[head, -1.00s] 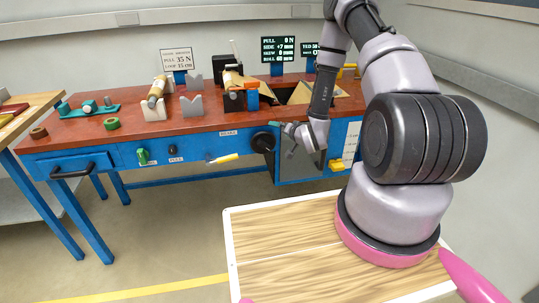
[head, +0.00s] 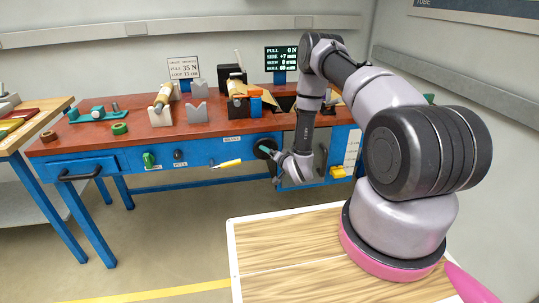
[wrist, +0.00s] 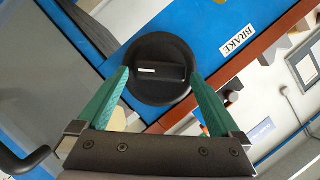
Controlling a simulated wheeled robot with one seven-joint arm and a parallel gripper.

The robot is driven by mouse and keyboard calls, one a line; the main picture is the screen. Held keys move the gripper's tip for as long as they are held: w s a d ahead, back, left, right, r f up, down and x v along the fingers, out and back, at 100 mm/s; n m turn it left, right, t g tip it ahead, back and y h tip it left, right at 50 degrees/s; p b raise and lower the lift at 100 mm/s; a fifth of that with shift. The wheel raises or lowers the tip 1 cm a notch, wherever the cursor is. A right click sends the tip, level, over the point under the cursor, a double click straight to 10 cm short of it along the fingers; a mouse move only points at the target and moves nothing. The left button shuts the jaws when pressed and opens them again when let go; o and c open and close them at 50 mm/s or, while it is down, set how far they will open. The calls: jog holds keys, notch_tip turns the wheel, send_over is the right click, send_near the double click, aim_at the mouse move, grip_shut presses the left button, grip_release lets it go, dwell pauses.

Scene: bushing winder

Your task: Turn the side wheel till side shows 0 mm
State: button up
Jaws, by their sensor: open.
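A round black wheel (head: 265,146) sits on the blue front of the bench, right of the brake label. In the wrist view the wheel (wrist: 160,50) faces me, with a raised dark bar carrying a pale mark across it. I cannot read a name on the wheel. My gripper (head: 270,152) is at the wheel in the head view. In the wrist view my gripper (wrist: 159,76) is open, its green fingers either side of the wheel's lower part; contact is unclear. The dark display (head: 282,57) reads side +7 mm and pull 0 N.
The brake label (wrist: 238,38) is beside the wheel. A yellow-tipped lever (head: 229,163) projects left of it, and a yellow block (head: 340,172) sits to the right. A green knob (head: 148,160) and a drawer handle (head: 80,173) are further left. Floor lies clear below the bench.

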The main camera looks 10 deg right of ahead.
jog(key=shift+w+a+f, duration=0.15)
jog(key=shift+w, duration=0.45)
jog(key=c, duration=1.1)
jog(key=shift+a+n+h, duration=0.2)
jog(key=shift+n+h, duration=0.85)
jog(key=shift+n, duration=0.5)
jog(key=shift+a+n+h, duration=0.15)
jog(key=shift+n+h, duration=0.85)
jog(key=shift+n, duration=0.6)
jog(key=shift+a+n+h, duration=0.2)
jog(key=shift+n+h, duration=0.85)
jog(key=shift+n, duration=0.5)
